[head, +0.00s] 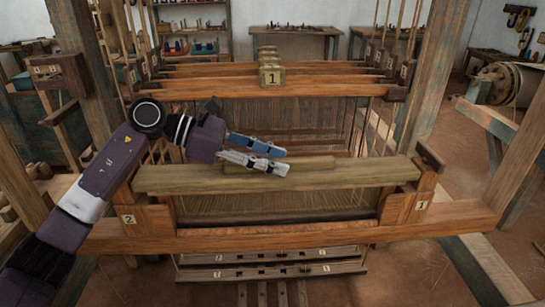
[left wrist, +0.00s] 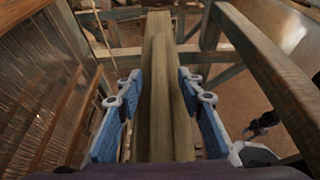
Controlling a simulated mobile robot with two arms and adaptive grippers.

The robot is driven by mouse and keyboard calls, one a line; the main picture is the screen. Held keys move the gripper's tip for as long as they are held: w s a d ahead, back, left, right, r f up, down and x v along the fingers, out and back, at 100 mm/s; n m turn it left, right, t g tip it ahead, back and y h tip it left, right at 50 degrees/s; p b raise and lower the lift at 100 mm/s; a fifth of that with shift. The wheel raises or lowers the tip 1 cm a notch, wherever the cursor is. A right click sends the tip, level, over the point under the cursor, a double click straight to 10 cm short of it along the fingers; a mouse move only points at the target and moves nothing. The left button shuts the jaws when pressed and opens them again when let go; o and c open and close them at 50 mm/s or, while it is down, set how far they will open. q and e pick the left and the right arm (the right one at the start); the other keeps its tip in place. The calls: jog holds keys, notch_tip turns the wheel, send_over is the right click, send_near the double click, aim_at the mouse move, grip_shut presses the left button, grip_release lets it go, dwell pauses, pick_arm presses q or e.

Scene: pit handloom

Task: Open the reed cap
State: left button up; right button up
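The reed cap (head: 375,178) is a long, pale, olive-brown wooden beam lying level across the front of the loom, with a narrower raised grip block (head: 315,164) along its top middle. My left gripper (head: 284,161) reaches in from the left over the middle of the cap. In the left wrist view the cap (left wrist: 165,110) runs between the two blue fingers, one on each side. The fingers are open around it, with a small gap visible near the tips. Part of the raised block is hidden behind the fingers in the head view.
Wooden brackets numbered 2 (head: 146,219) and 1 (head: 408,209) stand at the cap's ends. The front beam (head: 300,236) crosses below. Behind are heddle bars with a block marked 1 (head: 272,77). Thick posts (head: 440,80) flank the loom. Threads hang close to the cap.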

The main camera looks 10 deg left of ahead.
pick_arm(q)
jog(key=shift+c, duration=0.7)
grip_shut()
jog(key=shift+w+r, duration=0.15)
jog(key=shift+w+r+n+p, duration=0.2)
jog(key=shift+n+p, duration=0.2)
jog(key=shift+w+a+r+n+g+p, duration=0.15)
jog(key=shift+w+r+n+g+p, duration=0.2)
jog(key=shift+w+n+g+p, duration=0.3)
jog(key=shift+w+a+r+n+g+h, duration=0.1)
jog(key=shift+w+n+g+h, duration=0.1)
jog(key=shift+w+n+g, duration=0.25)
jog(key=shift+w+a+r+n+g+h, duration=0.1)
jog(key=shift+w+n+g+h, duration=0.1)
jog(key=shift+n, duration=0.3)
jog(key=shift+w+n+g, duration=0.3)
jog(key=shift+n, duration=0.1)
